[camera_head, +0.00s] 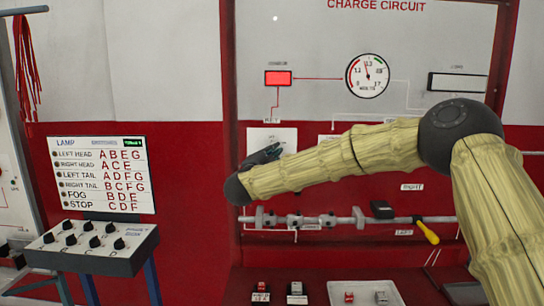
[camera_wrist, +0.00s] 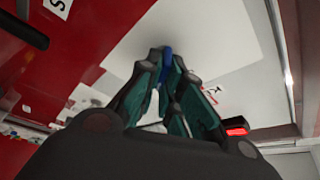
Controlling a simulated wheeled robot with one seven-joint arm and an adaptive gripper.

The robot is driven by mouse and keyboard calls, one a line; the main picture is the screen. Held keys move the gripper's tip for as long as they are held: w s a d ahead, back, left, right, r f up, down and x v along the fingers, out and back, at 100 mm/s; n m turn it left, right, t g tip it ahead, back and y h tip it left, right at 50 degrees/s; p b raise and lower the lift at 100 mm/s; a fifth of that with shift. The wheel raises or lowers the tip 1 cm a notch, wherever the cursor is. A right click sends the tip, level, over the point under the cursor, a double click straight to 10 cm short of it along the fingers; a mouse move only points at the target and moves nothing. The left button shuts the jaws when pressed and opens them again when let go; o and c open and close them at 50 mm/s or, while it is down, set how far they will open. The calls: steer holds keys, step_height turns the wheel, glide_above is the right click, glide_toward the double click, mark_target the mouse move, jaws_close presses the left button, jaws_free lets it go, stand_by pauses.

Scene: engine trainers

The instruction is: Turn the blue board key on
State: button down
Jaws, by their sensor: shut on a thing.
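In the wrist view my gripper (camera_wrist: 166,75) is shut on a blue key (camera_wrist: 167,54), of which only a narrow blue strip shows between the fingertips. The key is in front of a white plate (camera_wrist: 215,45) on the board. How far the key is turned is hidden by the fingers. In the head view my gripper (camera_head: 263,155) is at the white plate (camera_head: 285,134), on the lower left of the charge circuit board (camera_head: 310,40). The key itself is hidden there.
A lit red indicator (camera_head: 278,78) and a round gauge (camera_head: 368,75) are above. A shaft with a yellow-handled tool (camera_head: 426,231) runs below my arm. A switch box (camera_head: 90,245) and lamp chart (camera_head: 103,175) stand to the left. A white tray (camera_head: 392,286) is below.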

steer(key=shift+d+r, duration=0.1)
steer(key=shift+r, duration=0.05)
steer(key=c, duration=1.6)
jaws_free()
steer(key=shift+w+d, duration=0.1)
steer(key=v, duration=1.2)
